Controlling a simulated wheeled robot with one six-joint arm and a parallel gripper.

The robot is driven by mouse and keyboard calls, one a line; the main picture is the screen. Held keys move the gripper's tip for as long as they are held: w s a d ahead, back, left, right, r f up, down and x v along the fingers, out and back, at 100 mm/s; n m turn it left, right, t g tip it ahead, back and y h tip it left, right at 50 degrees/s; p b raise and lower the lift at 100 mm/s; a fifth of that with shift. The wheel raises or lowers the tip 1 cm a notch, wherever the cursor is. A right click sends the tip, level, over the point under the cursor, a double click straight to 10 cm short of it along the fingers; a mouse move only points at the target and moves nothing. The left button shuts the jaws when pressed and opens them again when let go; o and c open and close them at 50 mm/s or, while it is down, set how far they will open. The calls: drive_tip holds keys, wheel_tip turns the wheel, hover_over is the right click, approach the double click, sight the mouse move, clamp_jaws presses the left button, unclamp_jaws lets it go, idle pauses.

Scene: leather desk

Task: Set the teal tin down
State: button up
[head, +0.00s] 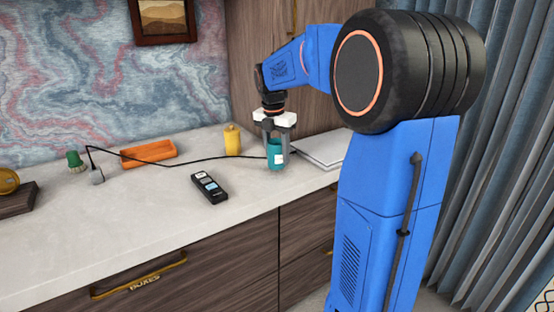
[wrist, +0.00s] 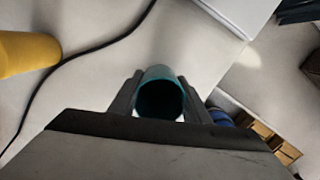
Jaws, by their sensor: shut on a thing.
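The teal tin (head: 276,157) is upright near the front edge of the pale desk top (head: 150,222), with a light label on its side. My gripper (head: 277,138) is above it with its fingers down on both sides, shut on the tin. In the wrist view the tin (wrist: 161,92) shows its open, dark top between the two fingers (wrist: 160,98). I cannot tell whether its base touches the desk or hangs just above it.
A yellow candle-like thing (head: 232,140) stands left of the tin, and a white flat stack (head: 318,150) lies to its right. A black cable (head: 190,159) runs behind. A dark remote (head: 209,188) lies front left; an orange tray (head: 148,152) is farther back.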

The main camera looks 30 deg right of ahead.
drive_tip(key=shift+f, duration=0.95)
drive_tip(key=shift+f, duration=0.1)
drive_tip(key=o, duration=1)
drive_tip(key=shift+o, duration=0.2)
wheel_tip(320, 180, up, 12)
drive_tip(key=a, duration=0.1)
drive_tip(key=shift+s+a, duration=0.2)
drive_tip(key=shift+s, duration=0.2)
